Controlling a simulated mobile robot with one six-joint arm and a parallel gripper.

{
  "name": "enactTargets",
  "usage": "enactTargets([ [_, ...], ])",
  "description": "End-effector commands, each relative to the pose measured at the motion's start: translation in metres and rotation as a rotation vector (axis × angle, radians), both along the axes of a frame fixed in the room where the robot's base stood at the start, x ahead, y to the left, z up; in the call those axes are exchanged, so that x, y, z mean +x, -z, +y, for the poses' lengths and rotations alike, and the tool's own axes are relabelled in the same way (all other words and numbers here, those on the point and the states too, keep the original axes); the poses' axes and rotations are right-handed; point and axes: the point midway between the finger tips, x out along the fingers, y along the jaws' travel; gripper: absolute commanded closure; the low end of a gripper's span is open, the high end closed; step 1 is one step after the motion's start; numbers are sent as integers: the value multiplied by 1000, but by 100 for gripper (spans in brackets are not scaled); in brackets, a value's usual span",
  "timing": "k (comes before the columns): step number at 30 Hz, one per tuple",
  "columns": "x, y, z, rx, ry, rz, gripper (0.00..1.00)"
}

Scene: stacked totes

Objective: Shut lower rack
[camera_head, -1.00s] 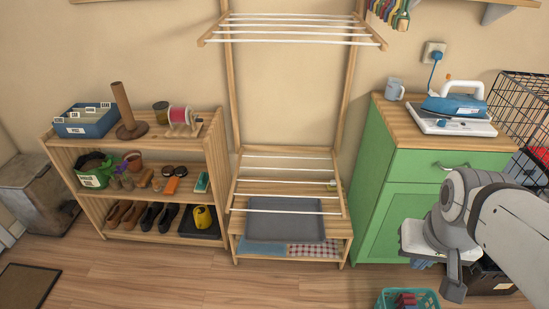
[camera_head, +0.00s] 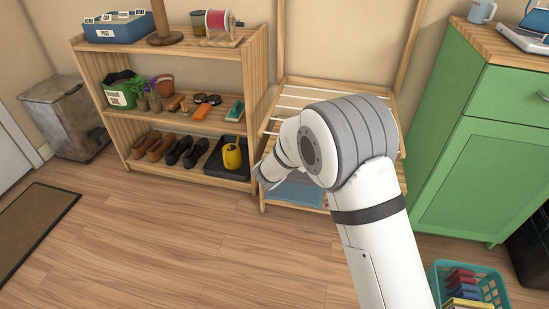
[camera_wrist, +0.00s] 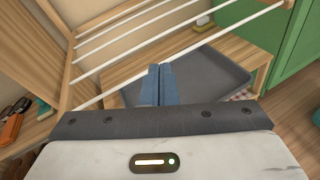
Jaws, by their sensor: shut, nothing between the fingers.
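The lower rack (camera_head: 290,97), a wooden frame with white rods, is folded out over a low wooden bench in the head view; my arm covers much of it. In the wrist view its left rail (camera_wrist: 68,70) and several rods (camera_wrist: 150,33) cross the upper part. My gripper (camera_wrist: 160,67) has its blue-grey fingers closed together and empty. In that picture the fingertips are just below the rods, over the bench and the grey tray (camera_wrist: 215,75). I cannot tell whether they touch the rack. In the head view my arm hides the fingers.
A wooden shelf (camera_head: 183,113) with shoes and plant pots stands close at left. A green cabinet (camera_head: 470,180) stands at right. A teal basket (camera_head: 440,287) sits on the floor at the lower right. The floor (camera_head: 190,240) in front of the shelf is clear.

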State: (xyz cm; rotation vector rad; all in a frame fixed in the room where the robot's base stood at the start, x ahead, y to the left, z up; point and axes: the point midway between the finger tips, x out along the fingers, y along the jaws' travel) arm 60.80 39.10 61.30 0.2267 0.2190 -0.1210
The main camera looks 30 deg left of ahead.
Motion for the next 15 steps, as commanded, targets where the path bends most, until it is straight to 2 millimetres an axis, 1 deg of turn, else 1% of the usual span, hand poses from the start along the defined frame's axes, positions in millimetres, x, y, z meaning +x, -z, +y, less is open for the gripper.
enactTargets([
  [1, -9, 41, 35, -57, -97, -21, 100],
  [3, -21, 67, 72, -118, -206, -51, 100],
  [6, -35, 91, 106, -175, -311, -83, 100],
  [9, -41, 102, 123, -202, -364, -102, 100],
  [11, -40, 105, 128, -209, -375, -106, 100],
  [14, -29, 106, 130, -209, -376, -108, 100],
  [15, -22, 107, 131, -208, -375, -107, 100],
])
